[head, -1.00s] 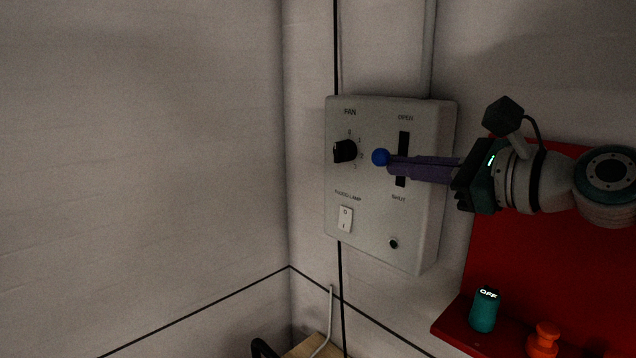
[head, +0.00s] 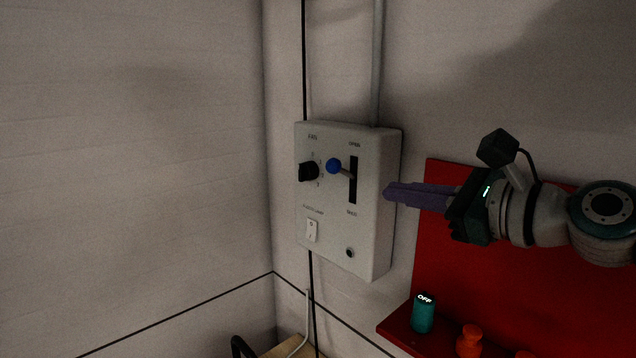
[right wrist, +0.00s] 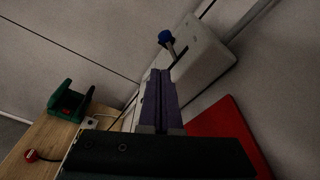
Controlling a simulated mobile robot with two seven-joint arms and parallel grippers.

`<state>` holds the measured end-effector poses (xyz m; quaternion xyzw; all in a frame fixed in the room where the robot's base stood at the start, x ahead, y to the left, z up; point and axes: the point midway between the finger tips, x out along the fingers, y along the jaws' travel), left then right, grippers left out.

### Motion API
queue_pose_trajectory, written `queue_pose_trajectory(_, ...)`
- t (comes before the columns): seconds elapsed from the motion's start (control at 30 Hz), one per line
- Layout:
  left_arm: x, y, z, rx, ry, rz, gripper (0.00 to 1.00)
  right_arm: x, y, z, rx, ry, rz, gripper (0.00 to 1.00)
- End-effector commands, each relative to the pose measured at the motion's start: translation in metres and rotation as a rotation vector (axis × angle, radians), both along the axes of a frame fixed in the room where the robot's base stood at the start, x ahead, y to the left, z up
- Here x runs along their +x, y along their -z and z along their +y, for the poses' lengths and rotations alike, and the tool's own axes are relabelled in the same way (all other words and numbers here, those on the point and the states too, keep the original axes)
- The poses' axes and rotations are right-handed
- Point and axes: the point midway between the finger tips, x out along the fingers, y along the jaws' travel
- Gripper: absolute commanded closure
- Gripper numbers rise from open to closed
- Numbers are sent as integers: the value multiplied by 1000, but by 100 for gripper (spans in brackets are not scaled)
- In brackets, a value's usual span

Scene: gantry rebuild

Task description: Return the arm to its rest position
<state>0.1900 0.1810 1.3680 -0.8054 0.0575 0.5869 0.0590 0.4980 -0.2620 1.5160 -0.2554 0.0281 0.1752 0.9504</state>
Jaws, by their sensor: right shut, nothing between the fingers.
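My right gripper (head: 388,192) comes in from the right in the head view, its purple fingers shut and empty. The fingertips are just right of the grey control box (head: 375,225), apart from the lever. The lever with a blue ball knob (head: 333,166) sticks out of the box's vertical slot, between the OPEN and SHUT labels. In the right wrist view the purple fingers (right wrist: 158,85) lie together, and the blue knob (right wrist: 166,37) is beyond their tips. My left gripper is not in view.
The box also has a black fan dial (head: 309,171), a white rocker switch (head: 311,230) and a black button (head: 350,253). A red panel (head: 440,275) with a shelf holds a teal item (head: 424,314) marked OFF and an orange item (head: 469,341). A green holder (right wrist: 72,100) stands on a wooden surface.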

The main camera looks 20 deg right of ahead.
Motion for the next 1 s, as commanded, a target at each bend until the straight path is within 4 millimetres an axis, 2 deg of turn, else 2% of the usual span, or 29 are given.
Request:
queue_pose_trajectory(0.53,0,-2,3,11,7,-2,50,0,0,2,-1,-2,1,100)
queue_pose_trajectory(0.67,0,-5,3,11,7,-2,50,-10,9,19,-93,-61,7,100)
queue_pose_trajectory(0.77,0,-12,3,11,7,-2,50,-37,30,57,-327,-211,4,100)
queue_pose_trajectory(0.87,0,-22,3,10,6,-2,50,-89,61,105,-715,-463,-32,100)
queue_pose_trajectory(0.9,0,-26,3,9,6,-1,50,-115,73,120,-898,-584,-60,100)
queue_pose_trajectory(1.0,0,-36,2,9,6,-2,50,-175,95,136,-1327,-869,-130,100)
